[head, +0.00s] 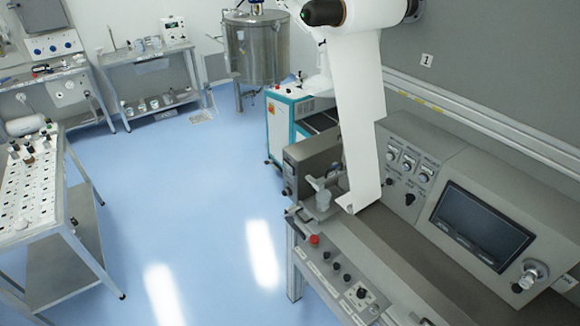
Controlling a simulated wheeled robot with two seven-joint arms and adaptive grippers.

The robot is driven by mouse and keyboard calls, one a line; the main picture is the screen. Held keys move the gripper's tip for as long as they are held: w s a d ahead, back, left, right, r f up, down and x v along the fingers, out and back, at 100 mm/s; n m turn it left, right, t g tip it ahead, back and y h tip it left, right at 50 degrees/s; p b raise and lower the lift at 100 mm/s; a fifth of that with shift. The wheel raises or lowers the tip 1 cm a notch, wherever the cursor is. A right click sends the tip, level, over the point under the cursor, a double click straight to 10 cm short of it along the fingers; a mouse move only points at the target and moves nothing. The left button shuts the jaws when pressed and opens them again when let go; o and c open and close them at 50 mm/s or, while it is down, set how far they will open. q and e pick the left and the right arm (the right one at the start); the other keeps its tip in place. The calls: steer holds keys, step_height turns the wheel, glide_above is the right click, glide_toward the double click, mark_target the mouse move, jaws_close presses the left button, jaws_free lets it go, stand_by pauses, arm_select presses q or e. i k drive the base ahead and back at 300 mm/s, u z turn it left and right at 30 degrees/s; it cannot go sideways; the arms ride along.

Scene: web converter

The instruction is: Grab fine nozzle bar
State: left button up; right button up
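I cannot pick out a nozzle bar for certain in the head view. A small grey fitting (321,190) sits on the machine beside the lower end of a hanging white web (357,110), but I cannot tell what it is. Several small bottles and dark-capped pieces (28,150) stand on the perforated white table (20,205) at the left; they are too small to tell apart. Neither of my grippers is in view.
The grey converter (405,270) with knobs and a dark screen (482,225) fills the right. A steel tank (257,50) and a shelved bench (150,65) stand at the back. The blue floor (190,190) between table and machine is clear.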

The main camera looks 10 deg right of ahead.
mark_target(327, 179)
steer(key=u, duration=0.65)
steer(key=i, duration=1.2)
steer(key=z, duration=0.3)
